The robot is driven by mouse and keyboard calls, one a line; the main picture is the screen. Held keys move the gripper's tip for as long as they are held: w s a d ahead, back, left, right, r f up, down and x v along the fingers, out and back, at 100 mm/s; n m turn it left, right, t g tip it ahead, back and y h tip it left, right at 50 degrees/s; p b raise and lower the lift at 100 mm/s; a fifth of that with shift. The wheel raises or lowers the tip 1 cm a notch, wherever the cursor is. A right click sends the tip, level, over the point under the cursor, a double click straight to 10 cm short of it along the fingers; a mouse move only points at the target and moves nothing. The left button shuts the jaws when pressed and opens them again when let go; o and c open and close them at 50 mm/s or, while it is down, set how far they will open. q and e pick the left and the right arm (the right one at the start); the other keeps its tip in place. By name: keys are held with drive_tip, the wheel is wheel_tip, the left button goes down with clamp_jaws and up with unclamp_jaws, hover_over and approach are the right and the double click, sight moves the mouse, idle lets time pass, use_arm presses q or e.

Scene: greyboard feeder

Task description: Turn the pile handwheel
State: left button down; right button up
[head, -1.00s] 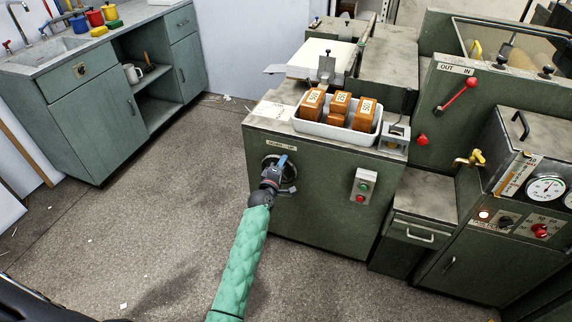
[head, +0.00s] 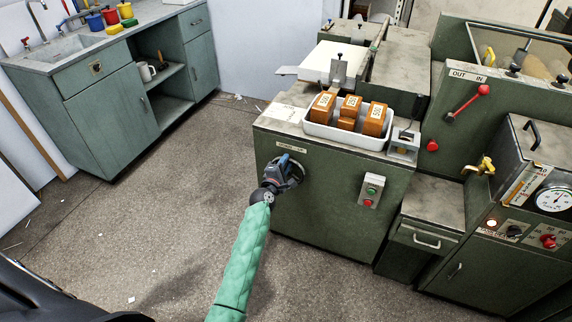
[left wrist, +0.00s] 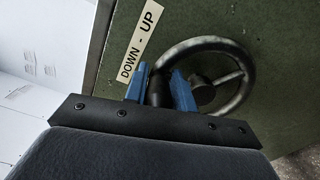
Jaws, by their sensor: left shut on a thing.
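The pile handwheel (left wrist: 247,80) is a dark metal wheel on the green front panel of the machine. In the head view the handwheel (head: 298,172) is partly covered by my left gripper (head: 283,162). In the left wrist view my left gripper (left wrist: 160,88) has its blue fingers on either side of a dark grip at the wheel's rim, and is shut on it. A label (left wrist: 142,40) reading "DOWN - UP" sits above the wheel on the panel. My right gripper is not in view.
A white tray (head: 345,136) with orange-brown blocks stands on the machine top. A button box (head: 371,190) is on the panel right of the wheel. A red-knobbed lever (head: 468,103) is farther right. The floor to the left is open, up to a sink cabinet (head: 110,115).

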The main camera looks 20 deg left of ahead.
use_arm(q)
drive_tip(key=shift+w+a+r, duration=0.15)
drive_tip(key=shift+r, duration=0.3)
drive_tip(key=c, duration=1.4)
unclamp_jaws()
drive_tip(key=shift+o, duration=0.7)
drive_tip(key=shift+f, duration=0.2)
drive_tip(key=shift+s+f, duration=0.1)
drive_tip(key=shift+s, duration=0.25)
drive_tip(key=s, duration=0.7)
drive_tip(key=shift+s+b, duration=0.15)
drive_tip(key=shift+b, duration=0.2)
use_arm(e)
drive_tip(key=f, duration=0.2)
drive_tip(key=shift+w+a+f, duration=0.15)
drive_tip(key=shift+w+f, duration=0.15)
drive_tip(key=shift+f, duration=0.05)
